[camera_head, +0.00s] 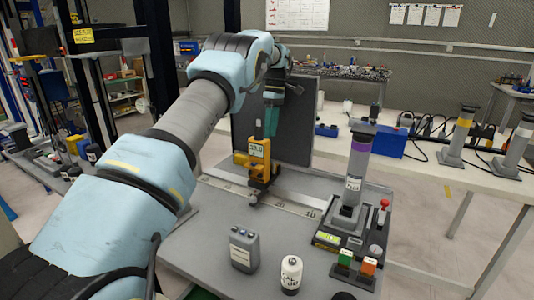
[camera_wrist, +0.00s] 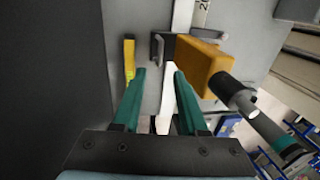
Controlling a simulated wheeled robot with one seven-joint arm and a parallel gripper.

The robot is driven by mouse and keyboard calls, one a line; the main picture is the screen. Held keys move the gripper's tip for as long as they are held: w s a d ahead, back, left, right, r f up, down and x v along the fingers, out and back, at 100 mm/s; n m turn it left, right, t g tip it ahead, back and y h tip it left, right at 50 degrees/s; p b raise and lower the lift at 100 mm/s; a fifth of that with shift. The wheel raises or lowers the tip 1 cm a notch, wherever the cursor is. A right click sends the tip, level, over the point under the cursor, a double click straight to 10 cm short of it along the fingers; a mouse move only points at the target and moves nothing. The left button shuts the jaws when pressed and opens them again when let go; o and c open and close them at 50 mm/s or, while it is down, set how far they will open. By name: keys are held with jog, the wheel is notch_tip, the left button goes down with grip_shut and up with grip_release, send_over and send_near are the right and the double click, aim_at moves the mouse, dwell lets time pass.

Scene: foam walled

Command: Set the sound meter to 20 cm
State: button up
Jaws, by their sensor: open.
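The sound meter (camera_head: 259,150) is an orange box with a small lit display, upright on a slider over a pale ruler rail (camera_head: 292,206). The display digits are too small to read surely. The slider stands about mid-rail, left of the 10 mark; its exact reading is unclear. My gripper (camera_head: 270,105) is above and just behind the meter. In the wrist view my gripper (camera_wrist: 160,75) has its teal fingers spread and empty. The orange meter (camera_wrist: 205,65) is right of the fingers, with a dark upright part (camera_wrist: 157,48) ahead between them. I cannot tell whether they touch.
A dark foam panel (camera_head: 305,120) stands behind the rail. A grey column with a purple band (camera_head: 357,165) stands at the rail's right end, near a control box (camera_head: 328,239) and small buttons. A grey box (camera_head: 244,248) and a white canister (camera_head: 291,274) stand in front.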

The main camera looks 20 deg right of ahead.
aim_at(269, 153)
jog(key=f, duration=0.2)
jog(key=f+p, duration=0.1)
jog(key=f, duration=0.2)
jog(key=s+a+f, duration=0.1)
jog(key=f, duration=0.2)
jog(key=shift+s+a+f+p, duration=0.1)
jog(key=shift+f+p, duration=0.15)
jog(key=shift+p, duration=0.05)
jog(key=shift+c, duration=0.3)
grip_shut()
dwell(0.7)
